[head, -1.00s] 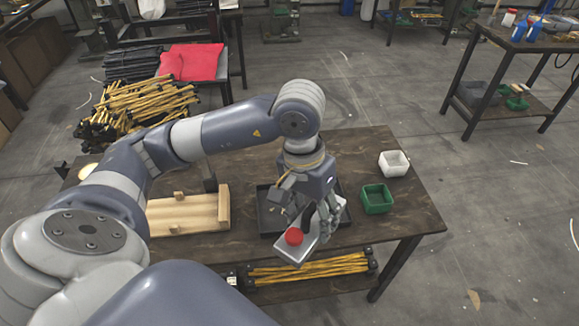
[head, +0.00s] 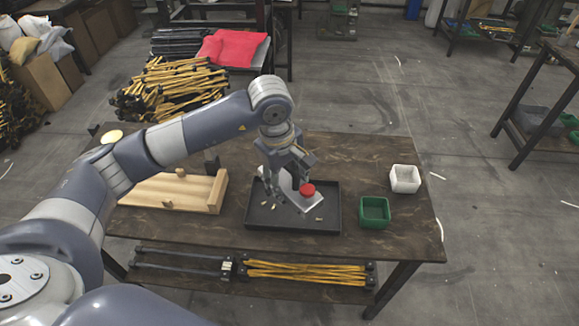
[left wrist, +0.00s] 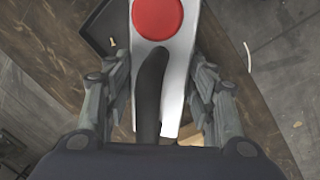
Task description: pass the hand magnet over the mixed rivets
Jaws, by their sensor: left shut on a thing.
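The hand magnet (head: 299,197) is a flat pale plate with a red knob and a black handle. It also shows in the left wrist view (left wrist: 182,62), between the fingers. My left gripper (head: 287,174) is shut on the magnet's black handle and holds the magnet over the black tray (head: 334,222). Small brass-coloured rivets (head: 320,219) lie in the tray, several to the left of the magnet and one to its right. The magnet hides part of the tray. I cannot tell whether any rivets cling to its underside. My right gripper is not in view.
A green bin (head: 374,212) and a white bin (head: 404,179) stand right of the tray on the dark wooden table (head: 345,160). A wooden fixture (head: 160,191) lies left of the tray. Bundled yellow rods (head: 300,270) lie on the shelf below.

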